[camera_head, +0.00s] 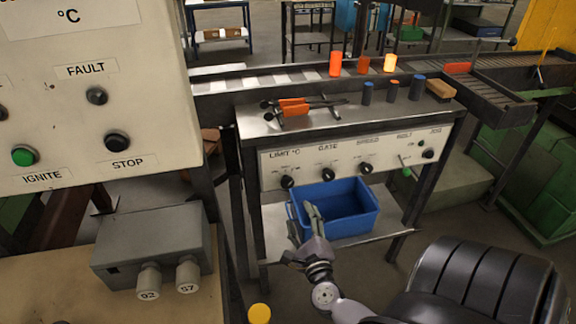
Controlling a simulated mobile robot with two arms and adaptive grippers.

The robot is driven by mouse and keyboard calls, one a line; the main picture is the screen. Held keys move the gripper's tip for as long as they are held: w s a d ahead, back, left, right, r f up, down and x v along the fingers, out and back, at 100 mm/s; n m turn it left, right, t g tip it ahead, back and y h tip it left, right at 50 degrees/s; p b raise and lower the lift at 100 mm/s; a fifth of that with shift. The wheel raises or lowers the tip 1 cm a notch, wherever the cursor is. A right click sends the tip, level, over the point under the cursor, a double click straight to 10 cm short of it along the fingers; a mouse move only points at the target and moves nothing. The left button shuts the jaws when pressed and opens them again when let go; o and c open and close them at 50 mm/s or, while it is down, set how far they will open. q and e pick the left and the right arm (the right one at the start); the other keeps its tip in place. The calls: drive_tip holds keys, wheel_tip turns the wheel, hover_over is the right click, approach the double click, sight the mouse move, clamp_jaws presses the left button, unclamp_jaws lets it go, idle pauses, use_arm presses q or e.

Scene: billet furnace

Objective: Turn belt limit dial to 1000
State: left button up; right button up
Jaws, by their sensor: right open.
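The belt limit dial (287,182) is a black knob under the "LIMIT °C" label, at the left end of the white control panel (310,163) on the front of the metal bench. Its pointer setting is too small to read. My right gripper (311,209) is open and empty, below and slightly right of the dial and apart from it. It is in front of the left part of the blue bin (362,224). My left gripper is not in view.
More knobs, a gate knob (328,174) and another knob (366,168), sit right of the dial. A green-tipped lever (405,171) sticks out farther right. Orange-handled tongs (294,107) lie on the bench top. A cream cabinet (90,85) and grey box (155,245) stand at left.

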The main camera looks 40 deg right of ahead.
approach(288, 185)
drive_tip(key=x, duration=0.9)
drive_tip(key=shift+w+p, duration=0.25)
drive_tip(key=shift+p, duration=0.1)
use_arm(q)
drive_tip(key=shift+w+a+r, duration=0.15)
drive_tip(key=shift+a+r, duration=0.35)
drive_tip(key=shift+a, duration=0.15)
use_arm(e)
drive_tip(key=shift+w+d, duration=0.3)
drive_tip(key=shift+w, duration=0.05)
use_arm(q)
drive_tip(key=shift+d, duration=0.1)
use_arm(e)
drive_tip(key=c, duration=1.2)
